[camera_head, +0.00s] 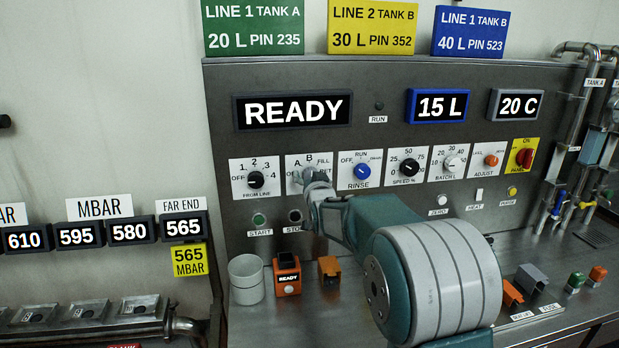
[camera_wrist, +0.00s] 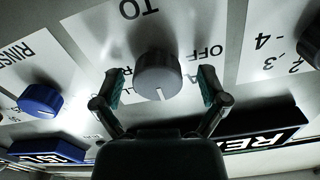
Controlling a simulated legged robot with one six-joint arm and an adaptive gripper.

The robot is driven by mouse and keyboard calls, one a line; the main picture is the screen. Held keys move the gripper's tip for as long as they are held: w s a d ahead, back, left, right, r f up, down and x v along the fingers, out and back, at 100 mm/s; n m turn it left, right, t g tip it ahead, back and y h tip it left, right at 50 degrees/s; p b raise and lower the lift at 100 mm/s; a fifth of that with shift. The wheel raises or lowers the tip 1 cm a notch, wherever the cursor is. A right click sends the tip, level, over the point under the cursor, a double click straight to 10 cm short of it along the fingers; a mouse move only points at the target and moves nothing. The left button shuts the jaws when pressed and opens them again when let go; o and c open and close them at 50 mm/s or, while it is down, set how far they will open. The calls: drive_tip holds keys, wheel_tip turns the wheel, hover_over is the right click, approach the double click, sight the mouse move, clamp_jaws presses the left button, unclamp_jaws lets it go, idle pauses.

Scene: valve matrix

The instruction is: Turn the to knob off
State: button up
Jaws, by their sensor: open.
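The TO knob (camera_wrist: 158,77) is a round grey dial with a white pointer line, on a white plate marked OFF, A and other settings. In the wrist view, the plate lettering is upside down. The pointer aims down the picture, not at the OFF mark (camera_wrist: 203,52). My gripper (camera_wrist: 158,82) is open, with one finger on each side of the knob. A gap seems to show beside each finger; contact cannot be told. In the head view my gripper (camera_head: 316,183) covers most of the knob and its plate (camera_head: 292,163).
The black FROM LINE knob (camera_head: 256,180) sits left of it and the blue RINSE knob (camera_head: 362,171) right of it. START (camera_head: 259,219) and STOP (camera_head: 295,215) buttons lie below. A grey cup (camera_head: 246,280) and an orange READY box (camera_head: 287,276) stand on the ledge.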

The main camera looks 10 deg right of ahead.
drive_tip(key=shift+d, duration=0.3)
drive_tip(key=shift+a, duration=0.2)
drive_tip(key=c, duration=1.1)
drive_tip(key=shift+a, duration=0.1)
drive_tip(key=shift+c, duration=0.2)
drive_tip(key=shift+n, duration=0.4)
drive_tip(key=n, duration=0.8)
drive_tip(key=shift+f, duration=0.1)
drive_tip(key=n, duration=0.9)
drive_tip(key=shift+f, duration=0.15)
